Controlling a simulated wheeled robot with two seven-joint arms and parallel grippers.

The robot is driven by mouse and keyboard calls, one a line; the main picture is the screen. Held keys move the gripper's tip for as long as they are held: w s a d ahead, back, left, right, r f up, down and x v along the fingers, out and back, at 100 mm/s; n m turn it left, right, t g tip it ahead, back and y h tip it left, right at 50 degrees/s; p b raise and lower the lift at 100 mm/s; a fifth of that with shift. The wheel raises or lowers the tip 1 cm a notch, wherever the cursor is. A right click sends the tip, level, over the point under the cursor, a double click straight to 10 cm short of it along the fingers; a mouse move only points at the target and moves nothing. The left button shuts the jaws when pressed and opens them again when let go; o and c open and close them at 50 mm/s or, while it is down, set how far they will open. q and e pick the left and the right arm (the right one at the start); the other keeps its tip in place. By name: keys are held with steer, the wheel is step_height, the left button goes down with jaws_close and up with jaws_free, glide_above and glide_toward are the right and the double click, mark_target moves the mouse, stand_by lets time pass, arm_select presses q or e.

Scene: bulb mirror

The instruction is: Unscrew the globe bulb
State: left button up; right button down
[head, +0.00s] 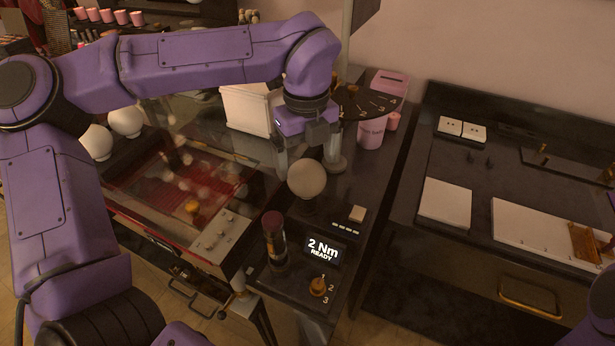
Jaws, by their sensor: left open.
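A pale globe bulb (307,179) sits upright on the dark bench top beside a small lit display reading "2 Nm READY" (321,249). Its base is hard to make out. My left gripper (310,160) points down from above, its two fingers apart, one on each side near the top of the globe. The fingers look open and empty; whether they touch the glass I cannot tell. Two more white globes, a nearer one (96,142) and a farther one (126,121), show at the left behind my left arm. My right gripper is out of the picture.
A dark-capped cylinder (274,240) and an orange knob marked 1, 2, 3 (318,286) stand in front of the globe. Behind are a white box (250,108), a pink cup (371,132) and a numbered dark disc (366,102). A red-lit glass-topped case (180,180) lies left.

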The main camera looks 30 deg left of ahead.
arm_select(q)
steer(key=shift+r+m+p, duration=0.2)
steer(key=shift+m+p, duration=0.55)
steer(key=shift+m, duration=0.25)
steer(key=shift+f+m, duration=0.15)
steer(key=shift+m, duration=0.35)
steer(key=m+p, duration=0.3)
steer(key=shift+p, duration=0.3)
steer(key=shift+m+p, duration=0.65)
steer(key=shift+m, duration=0.15)
steer(key=m+p, duration=0.3)
steer(key=shift+d+p, duration=0.1)
steer(key=shift+p, duration=0.25)
steer(key=shift+m+p, duration=0.7)
steer(key=shift+m, duration=0.1)
steer(key=shift+m+p, duration=0.4)
steer(key=shift+p, duration=0.15)
steer(key=m+p, duration=0.3)
steer(key=shift+m+p, duration=0.4)
steer(key=shift+p, duration=0.2)
